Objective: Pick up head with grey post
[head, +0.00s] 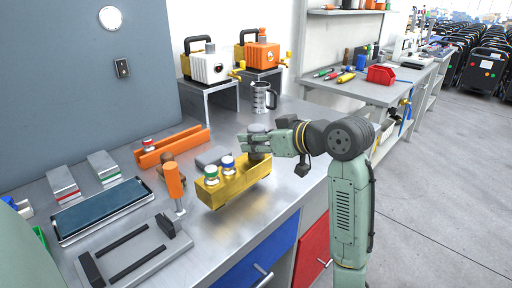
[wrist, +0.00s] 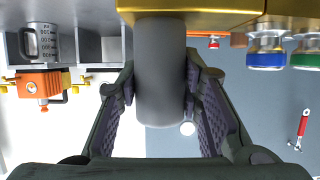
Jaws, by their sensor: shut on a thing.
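The head is a brass-coloured block (head: 236,187) with two capped fittings, one with a green ring (head: 211,175) and one with a blue ring (head: 228,163). Its grey post (head: 257,128) rises at the block's right end. My gripper (head: 257,143) is shut around the post, coming in from the right. In the wrist view, the grey post (wrist: 160,75) stands between both finger pads of my gripper (wrist: 163,92), with the brass block (wrist: 200,18) at the top edge. I cannot tell whether the block touches the bench or hangs just above it.
The metal bench (head: 200,233) holds an orange-handled tool (head: 174,182), a tablet-like panel (head: 101,210), an orange bar (head: 172,147) and a steel mug (head: 261,97). Two pumps (head: 208,65) (head: 262,53) stand on raised shelves behind. Bare bench lies in front of the block.

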